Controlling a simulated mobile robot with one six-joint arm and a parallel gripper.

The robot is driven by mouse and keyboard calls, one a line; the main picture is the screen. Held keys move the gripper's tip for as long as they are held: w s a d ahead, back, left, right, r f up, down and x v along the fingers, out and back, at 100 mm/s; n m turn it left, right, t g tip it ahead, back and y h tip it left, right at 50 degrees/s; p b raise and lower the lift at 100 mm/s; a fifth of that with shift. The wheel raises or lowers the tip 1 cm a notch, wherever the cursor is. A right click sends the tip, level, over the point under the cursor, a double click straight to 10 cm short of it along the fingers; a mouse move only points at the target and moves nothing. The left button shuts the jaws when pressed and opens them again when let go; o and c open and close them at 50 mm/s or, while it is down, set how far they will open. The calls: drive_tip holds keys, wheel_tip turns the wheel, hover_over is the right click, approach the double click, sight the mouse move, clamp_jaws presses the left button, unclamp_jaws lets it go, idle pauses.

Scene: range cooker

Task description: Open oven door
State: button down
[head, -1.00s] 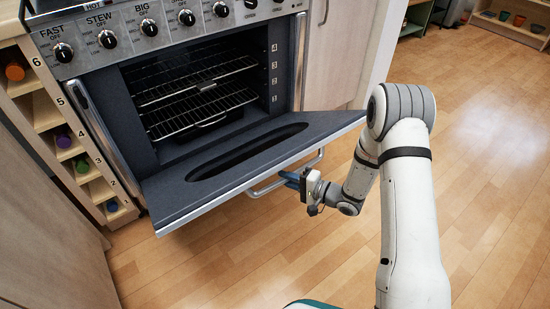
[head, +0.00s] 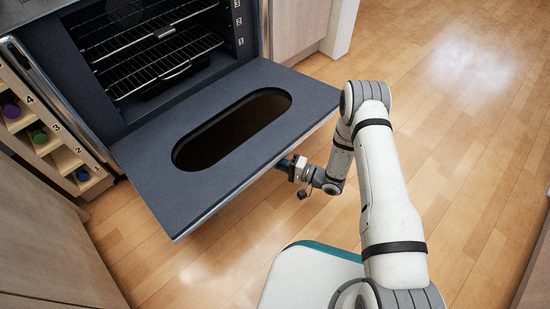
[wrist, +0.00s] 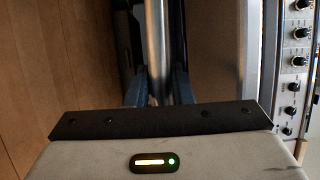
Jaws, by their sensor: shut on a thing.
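The oven door (head: 310,97) is hinged down and stands open, sloping out from the oven with its dark inner face and long oval window showing. The oven cavity (head: 150,50) with wire racks is exposed behind it. In the wrist view, the metal door handle (wrist: 158,50) runs between the two blue fingers of my gripper (wrist: 158,88), which is shut on it. In the head view, my gripper (head: 288,166) is at the door's outer edge, and the door hides the handle and the fingertips.
Wooden floor (head: 460,130) is clear to the right and in front. A bottle rack (head: 50,140) with numbered slots and a cabinet (head: 40,230) stand at the left. Control knobs (wrist: 293,85) show at the right of the wrist view.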

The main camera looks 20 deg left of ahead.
drive_tip(key=shift+w+a+r, duration=0.1)
drive_tip(key=shift+w, duration=0.25)
drive_tip(key=c, duration=1.7)
unclamp_jaws()
drive_tip(key=o, duration=0.4)
drive_tip(key=shift+s, duration=0.2)
drive_tip(key=d+p, duration=0.3)
drive_tip(key=d, duration=0.4)
drive_tip(key=shift+s+d, duration=0.3)
drive_tip(key=shift+d, duration=0.05)
